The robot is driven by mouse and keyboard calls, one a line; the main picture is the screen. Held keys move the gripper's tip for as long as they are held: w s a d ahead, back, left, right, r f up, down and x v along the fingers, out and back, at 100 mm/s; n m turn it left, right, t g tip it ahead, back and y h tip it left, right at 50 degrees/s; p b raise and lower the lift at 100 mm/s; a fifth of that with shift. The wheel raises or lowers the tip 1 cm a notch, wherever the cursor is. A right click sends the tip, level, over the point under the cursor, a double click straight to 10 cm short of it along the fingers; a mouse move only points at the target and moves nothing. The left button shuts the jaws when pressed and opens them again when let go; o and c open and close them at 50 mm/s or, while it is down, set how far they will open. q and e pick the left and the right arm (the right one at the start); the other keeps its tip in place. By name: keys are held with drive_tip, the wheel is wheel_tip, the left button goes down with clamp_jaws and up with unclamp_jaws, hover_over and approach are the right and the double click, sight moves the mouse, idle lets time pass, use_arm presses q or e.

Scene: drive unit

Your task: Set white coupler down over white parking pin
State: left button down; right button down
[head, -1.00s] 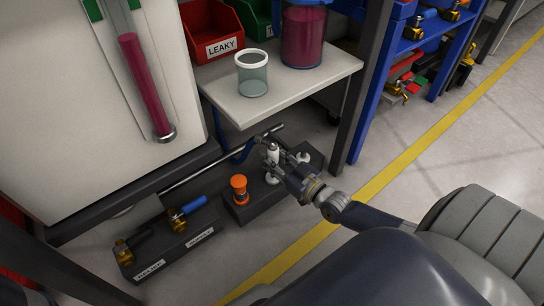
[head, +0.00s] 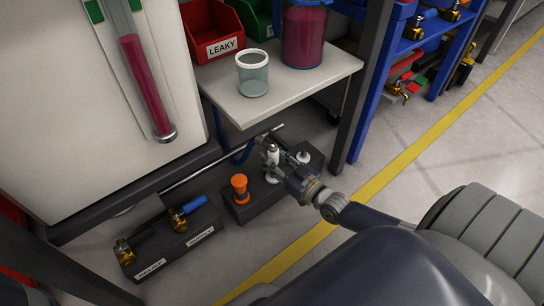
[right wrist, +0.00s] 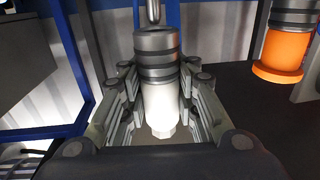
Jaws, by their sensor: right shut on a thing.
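The white coupler (head: 272,156) is upright in my right gripper (head: 277,163), above the dark block on the floor. In the right wrist view the coupler (right wrist: 160,100) has dark grey ringed collars on top and a white lower body. The fingers of the gripper (right wrist: 160,108) are closed on both sides of it. A white round base (head: 271,179) shows on the block just below the coupler. Another small white pin (head: 303,157) stands on the block to the right. I cannot tell whether the coupler touches the base. My left gripper is not in view.
An orange coupler (head: 239,186) stands on the left of the dark block (head: 245,208). A second block with a blue-handled valve (head: 187,212) lies further left. A grey shelf (head: 285,96) with a glass jar (head: 253,76) overhangs behind.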

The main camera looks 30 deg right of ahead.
drive_tip(key=shift+w, duration=0.1)
idle(0.6)
drive_tip(key=shift+f, duration=0.2)
drive_tip(key=shift+f, duration=0.35)
drive_tip(key=shift+f, duration=0.1)
idle(0.6)
drive_tip(key=shift+f, duration=0.15)
drive_tip(key=shift+f, duration=0.45)
drive_tip(key=shift+f+b, duration=0.3)
drive_tip(key=shift+b, duration=0.1)
idle(0.5)
